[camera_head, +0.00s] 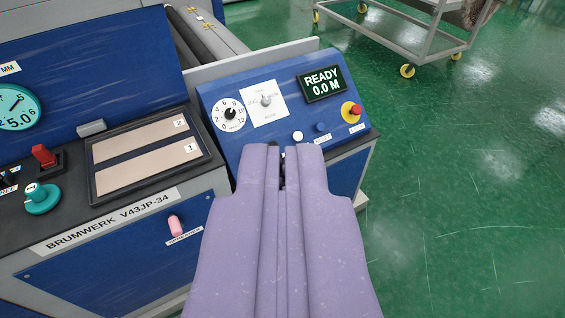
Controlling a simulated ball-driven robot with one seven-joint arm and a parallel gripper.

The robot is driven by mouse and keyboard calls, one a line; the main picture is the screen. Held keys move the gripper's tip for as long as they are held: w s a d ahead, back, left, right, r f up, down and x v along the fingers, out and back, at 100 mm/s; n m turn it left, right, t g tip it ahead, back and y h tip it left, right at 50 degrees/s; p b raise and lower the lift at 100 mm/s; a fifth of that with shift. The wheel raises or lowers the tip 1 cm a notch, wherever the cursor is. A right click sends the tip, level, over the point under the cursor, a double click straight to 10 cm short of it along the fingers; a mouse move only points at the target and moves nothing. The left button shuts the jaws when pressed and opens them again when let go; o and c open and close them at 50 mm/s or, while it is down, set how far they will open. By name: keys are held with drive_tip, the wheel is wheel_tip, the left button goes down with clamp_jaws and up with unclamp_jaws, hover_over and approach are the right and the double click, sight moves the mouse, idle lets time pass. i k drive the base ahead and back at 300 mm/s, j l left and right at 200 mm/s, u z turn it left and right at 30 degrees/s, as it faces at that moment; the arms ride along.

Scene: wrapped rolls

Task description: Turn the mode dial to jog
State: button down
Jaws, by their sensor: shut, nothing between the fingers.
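The mode dial (265,100) is a small grey knob on a white square plate on the sloped blue control panel (216,93). Its plate has small labels around the knob, too small to read surely; the knob seems to point up. My gripper (282,150) is purple, shut and empty. Its fingertips show below the mode dial in the picture, near the panel's lower edge, apart from the dial. The gripper hides the lower middle of the panel.
Left of the mode dial is a round speed dial (230,114). A display (323,83) reads READY 0.0 M. A red stop button (355,110) and white button (297,135) are close by. A tray (95,196) lies left. A cart (440,45) stands on open green floor.

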sight(266, 101)
drive_tip(key=i+l+u, duration=0.3)
drive_tip(key=i+l, duration=0.5)
drive_tip(key=i, duration=0.5)
drive_tip(key=i+l+u, duration=0.3)
drive_tip(key=i+l, duration=0.75)
drive_tip(key=i, duration=0.15)
